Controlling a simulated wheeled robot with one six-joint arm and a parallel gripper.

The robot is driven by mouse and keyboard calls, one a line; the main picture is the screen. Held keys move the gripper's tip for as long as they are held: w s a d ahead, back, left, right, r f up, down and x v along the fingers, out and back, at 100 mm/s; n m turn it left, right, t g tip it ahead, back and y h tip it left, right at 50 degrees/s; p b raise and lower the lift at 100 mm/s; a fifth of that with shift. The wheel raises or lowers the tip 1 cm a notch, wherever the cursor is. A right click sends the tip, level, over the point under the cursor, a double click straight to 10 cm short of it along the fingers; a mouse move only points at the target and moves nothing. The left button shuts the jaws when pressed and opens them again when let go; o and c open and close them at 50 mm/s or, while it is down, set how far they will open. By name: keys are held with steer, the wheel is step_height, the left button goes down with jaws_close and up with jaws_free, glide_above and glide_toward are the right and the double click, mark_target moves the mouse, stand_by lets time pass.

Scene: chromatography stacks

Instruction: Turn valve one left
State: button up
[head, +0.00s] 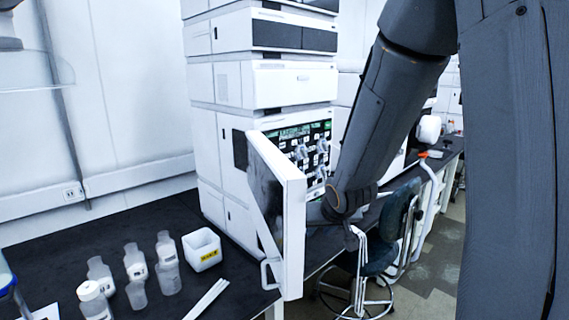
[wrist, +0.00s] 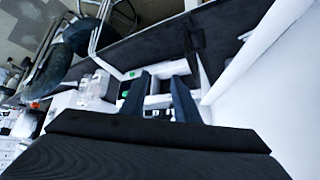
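The valve panel (head: 318,132) is on the front of the white chromatography stack (head: 222,150) in the head view, behind an open door (head: 293,230). It carries several pale valves (head: 301,151) and a green-lettered strip at its top. The labels are too small to tell which is valve one. In the wrist view the two dark fingers of my gripper (wrist: 159,90) stand apart. I see no valve held between them; white surfaces and green spots show around them.
Several bottles (head: 134,262) and a white box (head: 202,249) stand on the dark bench (head: 60,240) at left. A stool (head: 385,235) stands at right, below the bench.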

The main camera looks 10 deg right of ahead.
steer(key=w+d+r+t+y, duration=0.1)
steer(key=w+r+t+y, duration=0.35)
steer(key=w, duration=0.75)
steer(key=n+t+y, duration=0.1)
steer(key=t+y, duration=0.2)
steer(key=y, duration=0.2)
glide_toward(281, 160)
steer(key=p+x, duration=0.2)
steer(key=x, duration=0.6)
steer(key=shift+w, duration=0.1)
steer(key=shift+c, duration=0.3)
jaws_close()
